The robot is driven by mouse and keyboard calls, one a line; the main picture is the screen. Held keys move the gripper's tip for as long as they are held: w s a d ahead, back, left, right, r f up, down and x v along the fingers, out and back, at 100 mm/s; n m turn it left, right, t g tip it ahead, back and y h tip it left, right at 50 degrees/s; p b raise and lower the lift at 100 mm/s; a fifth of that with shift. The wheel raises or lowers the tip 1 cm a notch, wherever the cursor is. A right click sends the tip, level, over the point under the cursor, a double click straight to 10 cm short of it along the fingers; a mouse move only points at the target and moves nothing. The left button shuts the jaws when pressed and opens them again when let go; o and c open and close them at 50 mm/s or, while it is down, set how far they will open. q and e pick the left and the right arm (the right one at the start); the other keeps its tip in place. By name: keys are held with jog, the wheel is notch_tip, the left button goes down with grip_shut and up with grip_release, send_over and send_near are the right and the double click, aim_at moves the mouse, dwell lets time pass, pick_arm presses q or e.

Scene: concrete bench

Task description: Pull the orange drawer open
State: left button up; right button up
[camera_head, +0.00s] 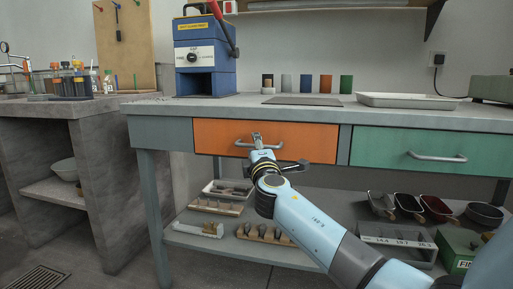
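The orange drawer (215,134) is set in the front of the grey bench, left of a green drawer (385,146). Its front looks flush with the bench, so it appears closed. Its metal bar handle (241,143) runs across the middle of the front and is partly hidden by my gripper. My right gripper (257,139) reaches up from the lower right, with its fingertips at the handle. The fingers are too small to tell whether they are closed around the bar. My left gripper is not in view.
A blue press (206,55), several small coloured cylinders (305,84) and a white tray (405,100) stand on the bench top. The lower shelf holds trays of tools, dark bowls (409,205) and a green box (459,250). A concrete counter (60,108) stands at the left.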

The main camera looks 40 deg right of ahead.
grip_shut()
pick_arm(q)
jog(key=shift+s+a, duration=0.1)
pick_arm(e)
jog(key=shift+s+f, duration=0.1)
dwell(0.3)
